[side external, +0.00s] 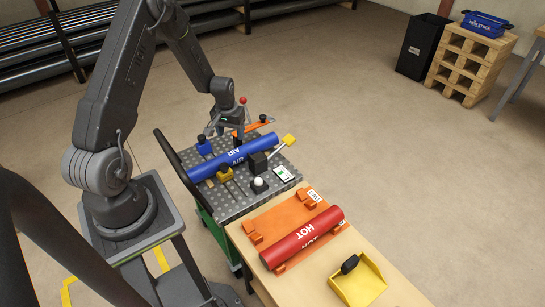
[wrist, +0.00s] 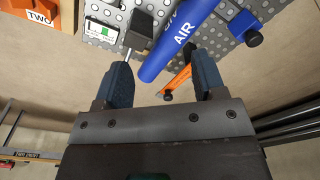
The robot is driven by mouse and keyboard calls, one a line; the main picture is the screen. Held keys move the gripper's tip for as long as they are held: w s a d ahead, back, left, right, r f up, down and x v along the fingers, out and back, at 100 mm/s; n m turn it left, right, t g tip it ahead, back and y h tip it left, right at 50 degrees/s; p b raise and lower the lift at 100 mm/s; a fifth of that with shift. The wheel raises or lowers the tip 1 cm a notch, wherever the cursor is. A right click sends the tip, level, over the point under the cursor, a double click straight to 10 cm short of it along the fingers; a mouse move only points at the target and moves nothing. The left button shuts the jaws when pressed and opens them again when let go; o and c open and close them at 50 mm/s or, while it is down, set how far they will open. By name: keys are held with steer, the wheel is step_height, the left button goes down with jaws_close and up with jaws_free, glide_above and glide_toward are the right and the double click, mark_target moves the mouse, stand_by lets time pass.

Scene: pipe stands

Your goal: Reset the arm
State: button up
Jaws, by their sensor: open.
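My gripper (side external: 226,132) hangs at the far edge of the grey perforated plate (side external: 195,204), behind the blue pipe. In the wrist view its two dark fingers (wrist: 163,80) are spread wide with nothing clamped between them. The blue pipe (side external: 235,157), marked AIR, lies across the plate. Its end also shows beyond the fingers in the wrist view (wrist: 175,44). An orange tool (wrist: 178,82) is seen through the finger gap, and I cannot tell its depth from the fingers.
A red pipe (side external: 303,238), marked HOT, lies on an orange stand (side external: 263,224) on the wooden table. A yellow tray (side external: 355,291) with a dark item is beside it. Open floor lies beyond.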

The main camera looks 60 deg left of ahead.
steer(key=s+d+r+m+t, duration=0.1)
steer(key=d+r+m, duration=0.1)
steer(key=d+r, duration=0.75)
steer(key=d+r+m+t, duration=0.15)
steer(key=d+r, duration=0.45)
steer(key=r, duration=0.7)
steer(key=s+d+r+m+t, duration=0.1)
steer(key=s+d+r+m, duration=0.1)
steer(key=s+d+r, duration=0.2)
steer(key=s+d+r+m+t, duration=0.1)
steer(key=s+d+r, duration=0.4)
steer(key=s, duration=0.6)
steer(key=d+m, duration=0.1)
steer(key=d, duration=0.1)
steer(key=shift+d, duration=0.4)
